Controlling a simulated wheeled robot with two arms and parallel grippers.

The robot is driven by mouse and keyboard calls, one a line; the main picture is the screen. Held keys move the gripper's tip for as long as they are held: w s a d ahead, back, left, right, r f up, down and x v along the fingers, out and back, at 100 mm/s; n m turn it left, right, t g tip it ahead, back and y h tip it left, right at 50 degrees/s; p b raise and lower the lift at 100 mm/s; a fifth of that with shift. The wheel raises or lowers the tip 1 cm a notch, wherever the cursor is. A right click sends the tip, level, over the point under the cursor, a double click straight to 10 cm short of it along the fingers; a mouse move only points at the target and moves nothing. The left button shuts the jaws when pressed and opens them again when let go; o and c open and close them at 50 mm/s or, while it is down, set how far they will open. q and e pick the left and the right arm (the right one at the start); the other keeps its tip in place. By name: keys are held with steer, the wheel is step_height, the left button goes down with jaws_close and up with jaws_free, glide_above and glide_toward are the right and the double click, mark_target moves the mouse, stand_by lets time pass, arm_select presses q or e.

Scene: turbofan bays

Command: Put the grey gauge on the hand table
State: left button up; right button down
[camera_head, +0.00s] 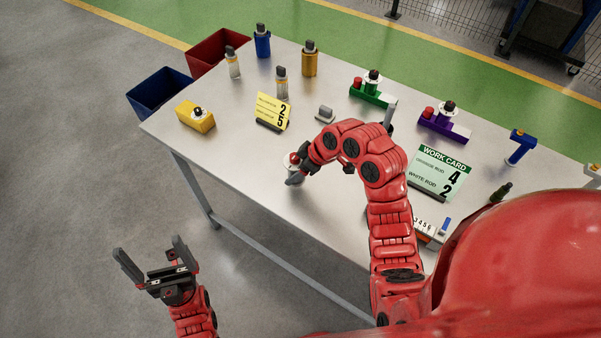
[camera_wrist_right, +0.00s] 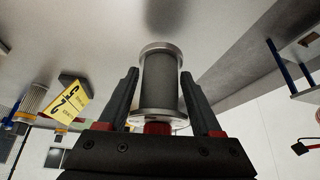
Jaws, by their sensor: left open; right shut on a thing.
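My right gripper (camera_head: 297,166) is shut on a dark grey cylinder with bright metal rims, which I take as the grey gauge (camera_wrist_right: 159,80). In the right wrist view, both fingers (camera_wrist_right: 160,100) flank its near end, where a red part shows. In the head view, the gauge is mostly hidden by the gripper. It is over the front part of the grey metal table (camera_head: 235,160); I cannot tell whether it touches the top. I take this as the hand table. My left gripper (camera_head: 151,250) is open and empty, off the table's front edge.
A yellow block (camera_head: 196,117), a yellow number card (camera_head: 271,112) and a small grey block (camera_head: 325,113) stand nearby. Canisters, green and purple fixtures and a work card (camera_head: 438,172) stand farther off. Red (camera_head: 216,50) and blue (camera_head: 158,92) bins adjoin the left end. The front-left tabletop is clear.

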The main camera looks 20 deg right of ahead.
steer(key=shift+w+d, duration=0.2)
steer(key=shift+d, duration=0.5)
steer(key=shift+f+p, duration=0.2)
steer(key=shift+p, duration=0.2)
step_height(320, 180, down, 2)
steer(key=shift+f+p, duration=0.1)
steer(key=shift+p, duration=0.6)
steer(key=shift+f, duration=0.5)
jaws_free()
